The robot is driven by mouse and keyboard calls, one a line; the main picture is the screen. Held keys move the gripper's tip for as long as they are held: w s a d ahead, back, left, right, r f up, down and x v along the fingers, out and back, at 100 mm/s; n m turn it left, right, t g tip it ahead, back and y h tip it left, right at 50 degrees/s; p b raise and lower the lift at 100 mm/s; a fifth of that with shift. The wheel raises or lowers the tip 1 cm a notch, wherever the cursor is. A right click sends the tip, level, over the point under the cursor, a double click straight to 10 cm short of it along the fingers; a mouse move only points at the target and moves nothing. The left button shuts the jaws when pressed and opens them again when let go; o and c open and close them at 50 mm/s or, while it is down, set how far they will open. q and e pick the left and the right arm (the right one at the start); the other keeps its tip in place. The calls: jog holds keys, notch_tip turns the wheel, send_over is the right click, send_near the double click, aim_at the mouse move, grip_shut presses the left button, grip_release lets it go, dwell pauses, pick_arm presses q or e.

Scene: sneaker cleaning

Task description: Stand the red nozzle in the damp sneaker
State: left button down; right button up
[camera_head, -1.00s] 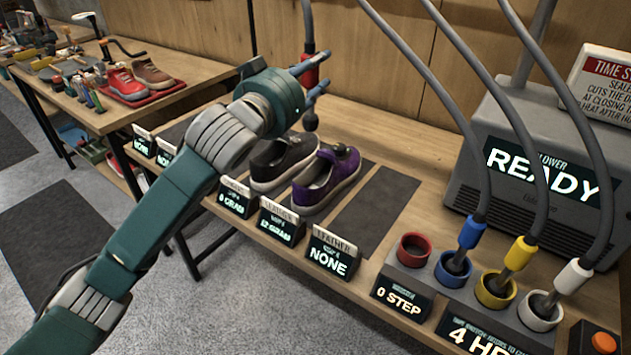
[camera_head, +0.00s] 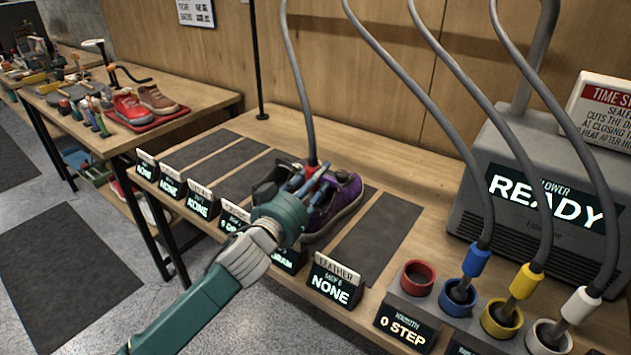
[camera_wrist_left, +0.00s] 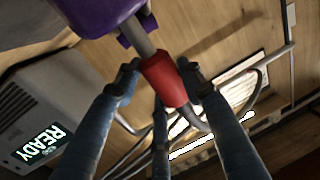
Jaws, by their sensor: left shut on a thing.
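The purple sneaker (camera_head: 346,200) stands on the bench, right of the dark grey sneaker (camera_head: 266,186). My left gripper (camera_head: 309,185) is over the purple sneaker and covers part of it. It is shut on the red nozzle (camera_head: 318,169), whose grey hose rises behind. In the left wrist view, the fingers hold the nozzle's red collar (camera_wrist_left: 164,80), and its grey tip runs to the purple sneaker (camera_wrist_left: 92,14). How deep the tip sits is hidden. The card (camera_head: 290,257) before the purple sneaker is partly covered by my arm. My right gripper is not in view.
The red socket (camera_head: 417,277) is empty; blue, yellow and white nozzles stand in their sockets beside it. The grey blower (camera_head: 540,175) reads READY. A bare mat (camera_head: 372,238) lies right of the purple sneaker. A red tray with two shoes (camera_head: 170,116) is on the far-left table.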

pick_arm(q)
jog(key=shift+f, duration=0.2)
jog(key=c, duration=1.1)
grip_release()
jog(key=shift+f, duration=0.1)
jog(key=p+v, duration=0.3)
jog(key=v, duration=0.9)
jog(key=shift+p, duration=0.3)
